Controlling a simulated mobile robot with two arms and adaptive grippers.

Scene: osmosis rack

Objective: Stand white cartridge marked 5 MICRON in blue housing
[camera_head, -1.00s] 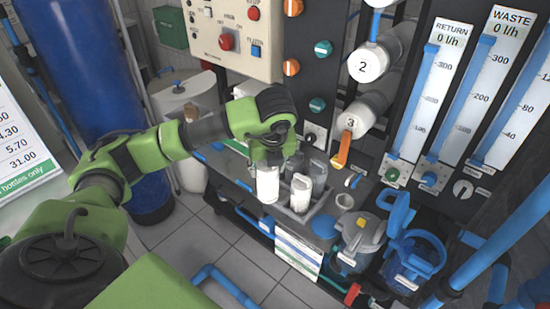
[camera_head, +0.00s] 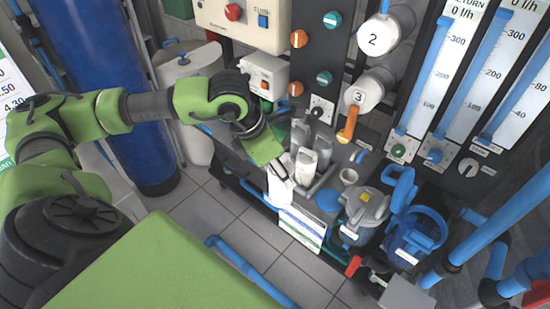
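A white cartridge (camera_head: 278,192) hangs slightly tilted at the fingers of my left gripper (camera_head: 280,166), at the front edge of the bench. The gripper appears shut on its upper end; its marking is not readable. Another white cartridge (camera_head: 303,164) stands in the grey holder behind and to the right. The blue housing (camera_head: 410,246) stands at the right, with a blue ring-like part above it. A second housing (camera_head: 359,218), with a grey top and a yellow tag, stands left of it. My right gripper is not in view.
A blue round cap (camera_head: 327,200) and a small grey cup (camera_head: 349,176) lie between the holder and the housings. An orange-handled valve (camera_head: 348,124) hangs above the bench. A white sign (camera_head: 301,229) hangs on the front. Blue pipes (camera_head: 515,225) cross the right side.

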